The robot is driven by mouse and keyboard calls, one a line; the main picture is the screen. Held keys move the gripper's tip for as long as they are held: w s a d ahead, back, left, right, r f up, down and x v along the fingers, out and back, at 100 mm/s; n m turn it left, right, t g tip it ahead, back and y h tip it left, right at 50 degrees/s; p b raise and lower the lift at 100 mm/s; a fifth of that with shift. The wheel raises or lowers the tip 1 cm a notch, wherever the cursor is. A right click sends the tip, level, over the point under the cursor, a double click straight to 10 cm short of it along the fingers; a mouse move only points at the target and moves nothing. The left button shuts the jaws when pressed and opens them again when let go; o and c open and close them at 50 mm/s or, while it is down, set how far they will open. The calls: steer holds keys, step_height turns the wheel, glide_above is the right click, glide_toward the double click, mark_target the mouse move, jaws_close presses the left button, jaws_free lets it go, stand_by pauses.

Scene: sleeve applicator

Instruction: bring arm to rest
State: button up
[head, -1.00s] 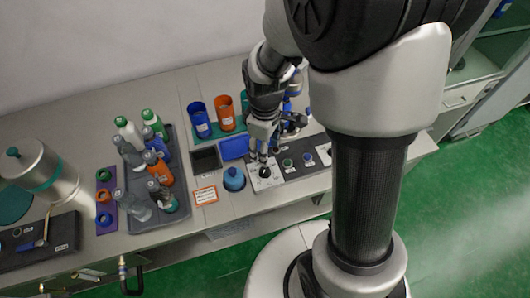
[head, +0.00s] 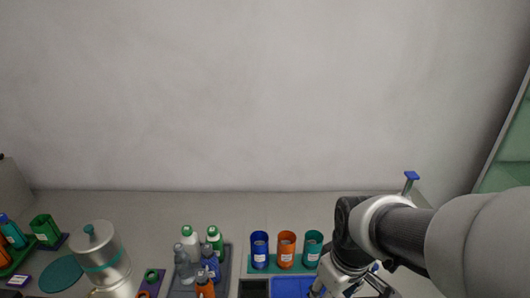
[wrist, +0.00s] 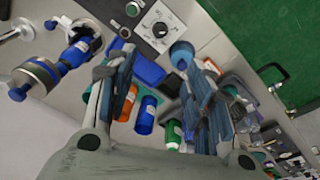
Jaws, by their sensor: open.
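My gripper shows in the wrist view (wrist: 167,60) with its two fingers spread apart and nothing between the tips. It hangs above the bench near the control panel (wrist: 135,10) with its round dial (wrist: 158,30). In the head view my arm comes in from the right and bends down at the lower edge; the fingertips there are largely cut off. A blue cup (head: 260,249), an orange cup (head: 286,249) and a teal cup (head: 312,248) stand in a row left of my arm. Both fingers are apart from the dial in the wrist view.
A blue tray (head: 292,287) lies in front of the cups. Several bottles stand in a grey tray (head: 228,262) to the left, beside a steel canister (head: 103,262). A blue-and-steel device (wrist: 75,50) shows at left in the wrist view. The wall behind is bare.

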steer(key=s+r+m+t, duration=0.2)
steer(key=s+r+m, duration=0.3)
steer(key=s+r, duration=0.3)
steer(key=s, duration=0.3)
steer(key=shift+r+m+t, duration=0.3)
steer(key=shift+r+t, duration=0.1)
steer(key=shift+d, duration=0.15)
